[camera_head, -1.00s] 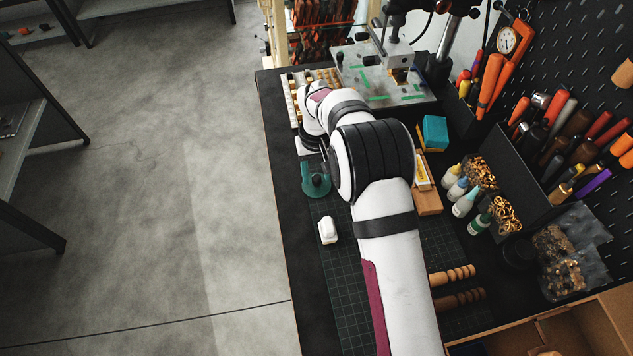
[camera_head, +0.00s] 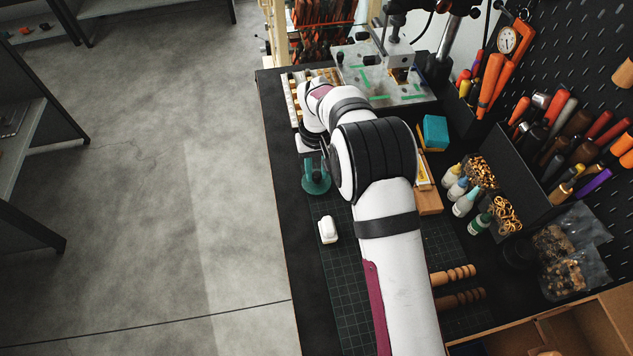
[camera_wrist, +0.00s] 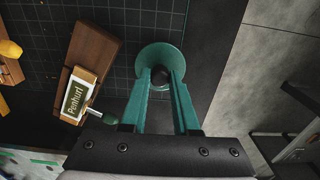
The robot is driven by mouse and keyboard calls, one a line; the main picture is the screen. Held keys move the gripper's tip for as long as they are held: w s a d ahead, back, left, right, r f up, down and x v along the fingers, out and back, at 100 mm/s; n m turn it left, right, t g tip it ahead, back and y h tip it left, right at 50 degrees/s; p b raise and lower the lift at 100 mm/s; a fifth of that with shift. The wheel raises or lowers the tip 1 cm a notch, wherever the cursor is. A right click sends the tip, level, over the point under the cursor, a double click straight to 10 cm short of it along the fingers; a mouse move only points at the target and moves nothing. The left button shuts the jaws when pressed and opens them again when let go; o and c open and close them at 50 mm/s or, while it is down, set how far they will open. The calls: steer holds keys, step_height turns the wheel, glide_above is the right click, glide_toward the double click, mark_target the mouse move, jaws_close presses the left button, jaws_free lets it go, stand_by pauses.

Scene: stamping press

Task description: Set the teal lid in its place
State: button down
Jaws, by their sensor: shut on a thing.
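The teal lid (camera_head: 316,186) is a round disc with a dark knob, near the left edge of the dark bench top in the head view. In the wrist view the lid (camera_wrist: 160,55) lies beyond my fingertips, with its knob between them. My gripper (camera_wrist: 161,77) has teal fingers and is shut on the lid's knob. In the head view my gripper (camera_head: 313,164) is small and partly covered by my wrist. I cannot tell whether the lid touches the surface below. The lid's place is not clearly recognisable in these frames.
A white object (camera_head: 328,229) sits in front of the lid. The bench's left edge is close by. A press fixture (camera_head: 385,75) stands at the back.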

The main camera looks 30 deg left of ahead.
steer(key=shift+r, duration=0.85)
steer(key=shift+d+r, duration=0.1)
steer(key=shift+d, duration=0.25)
steer(key=s+d+r, duration=0.2)
steer(key=s+d, duration=0.1)
steer(key=d, duration=0.8)
steer(key=s+d+r, duration=0.3)
steer(key=d, duration=0.7)
steer(key=shift+s+d, duration=0.15)
steer(key=shift+d, duration=0.25)
steer(key=shift+f, duration=2.35)
steer(key=shift+f, duration=0.1)
steer(key=shift+f, duration=0.6)
